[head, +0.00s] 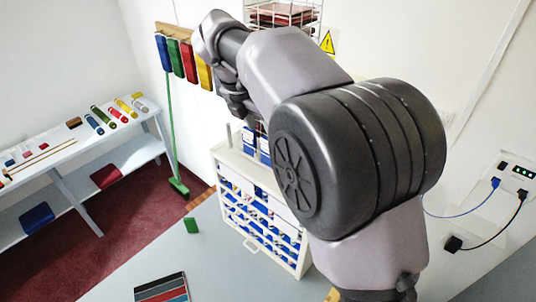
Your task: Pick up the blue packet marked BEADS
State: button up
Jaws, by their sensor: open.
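Blue packets (249,139) with white labels stand on top of the white cabinet (230,155), partly hidden behind my arm. Their lettering is too small to read, so I cannot tell which one is marked BEADS. My gripper (247,116) is dark and points down, just above and beside these packets. It is open, and I see nothing held in it. My arm covers the right part of the cabinet top and whatever stands there.
A pale shelf (68,160) with coloured rolls stands at the left. Coloured pieces hang from a wooden rail (173,31) beside a green broom (172,140). A wire rack (285,14) is behind my arm. Cables hang at right.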

jog(key=w+f, duration=0.2)
jog(key=f, duration=0.1)
jog(key=shift+w+d, duration=0.3)
jog(key=shift+w, duration=0.1)
jog(key=s+f, duration=0.1)
jog(key=d+f, duration=0.1)
jog(key=s+f, duration=0.1)
jog(key=shift+s+d+f+b, duration=0.25)
jog(key=shift+s+b, duration=0.1)
jog(key=shift+b, duration=0.05)
jog(key=shift+w+a+f, duration=0.1)
jog(key=shift+w+f, duration=0.05)
jog(key=shift+w, duration=0.35)
jog(key=shift+w+a+f, duration=0.1)
jog(key=shift+w+f, duration=0.05)
jog(key=shift+w, duration=0.3)
jog(key=shift+o, duration=0.8)
jog(key=shift+w+a+f, duration=0.1)
jog(key=shift+w+a, duration=0.1)
jog(key=shift+w, duration=0.1)
jog(key=shift+s+d+r, duration=0.25)
jog(key=shift+s, duration=0.05)
jog(key=c, duration=0.8)
jog(key=shift+w, duration=0.25)
jog(key=c, duration=0.5)
jog(key=shift+o, duration=0.2)
jog(key=shift+a, duration=0.1)
